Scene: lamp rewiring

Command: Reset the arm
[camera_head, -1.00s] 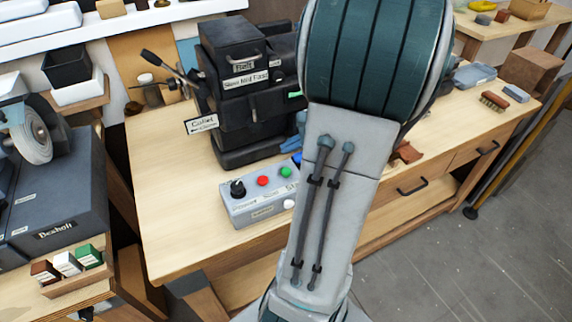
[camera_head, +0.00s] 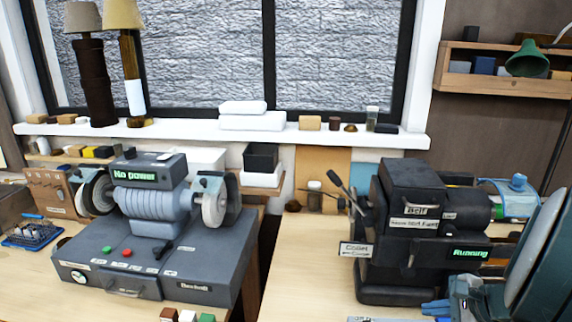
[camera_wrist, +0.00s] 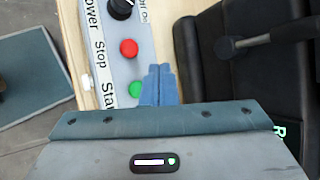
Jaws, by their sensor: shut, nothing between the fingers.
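My gripper (camera_wrist: 160,85) shows in the wrist view as two blue fingers pressed together with nothing between them. It is over the right edge of the grey control box (camera_wrist: 118,25), beside the green button (camera_wrist: 135,88) and below the red button (camera_wrist: 129,47) in the picture. Whether it touches the box I cannot tell. In the head view the blue fingertips (camera_head: 436,308) show at the lower right, in front of the black machine (camera_head: 405,235). My arm (camera_head: 540,260) fills the right edge.
The machine's green display (camera_head: 470,253) reads "Running"; a lever stands at its left. A grinder (camera_head: 150,215) reading "No power" stands on the left bench. Lamps (camera_head: 95,70) stand on the white windowsill (camera_head: 200,132). The bench top (camera_head: 300,260) left of the machine is clear.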

